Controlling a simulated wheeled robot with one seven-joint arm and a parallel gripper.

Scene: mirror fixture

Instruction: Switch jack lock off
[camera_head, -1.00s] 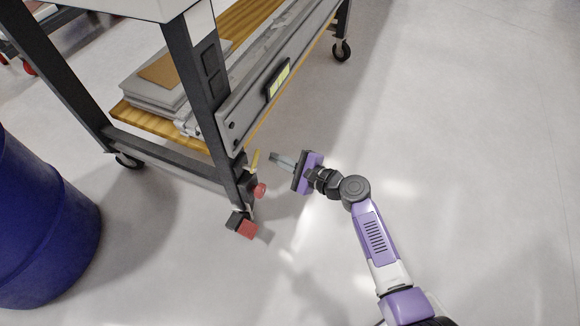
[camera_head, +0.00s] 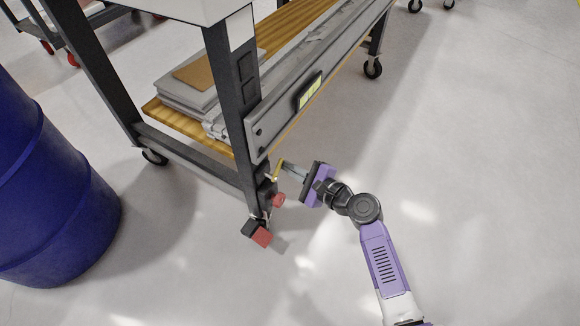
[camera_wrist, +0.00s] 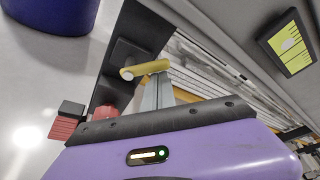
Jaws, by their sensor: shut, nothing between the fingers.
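A short yellow lever (camera_head: 278,170) sticks out from the dark lower leg of the bench, above a red knob (camera_head: 278,200). I take this lever to be the jack lock. In the wrist view the lever (camera_wrist: 146,69) lies nearly level in front of a dark block on the leg. My gripper (camera_head: 285,168) is shut and empty, its fingertips right at the lever in the head view. In the wrist view its fingers (camera_wrist: 158,92) reach up to the lever's right end. I cannot tell whether they touch.
A red pedal (camera_head: 261,237) sits at the foot of the bench leg (camera_head: 236,110). A grey side rail with a yellow label (camera_head: 310,93) runs above the gripper. A blue barrel (camera_head: 50,190) stands at left. The floor at right is clear.

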